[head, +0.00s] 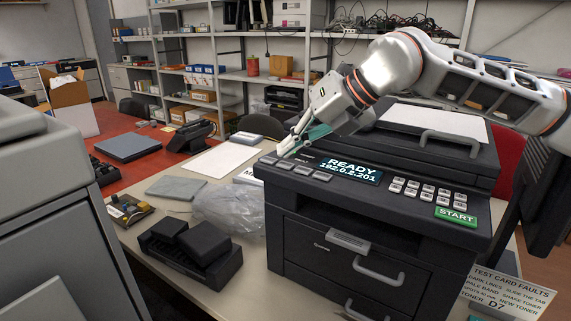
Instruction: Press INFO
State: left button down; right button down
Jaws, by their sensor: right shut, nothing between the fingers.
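A black printer (390,235) stands on the table. Its sloped control panel has a lit display (345,170) reading READY and 192.0.2.201. Left of the display is a row of several dark grey buttons (303,170); their labels are too small to read, so I cannot tell which is INFO. My right gripper (283,152) comes in from the upper right and is shut and empty. Its fingertips are at the left end of the panel, over the back of the button row, hiding part of it. I cannot tell whether they touch a button. My left gripper is out of view.
The panel also has a keypad (412,188) and a green START key (456,215). A black cartridge-like unit (190,255), a clear plastic bag (228,208) and a circuit board (130,209) lie left of the printer. A fault card (505,295) stands at lower right.

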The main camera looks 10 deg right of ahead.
aim_at(289, 165)
jog(key=shift+f, duration=0.1)
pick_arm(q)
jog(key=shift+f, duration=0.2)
pick_arm(e)
jog(key=shift+f, duration=0.35)
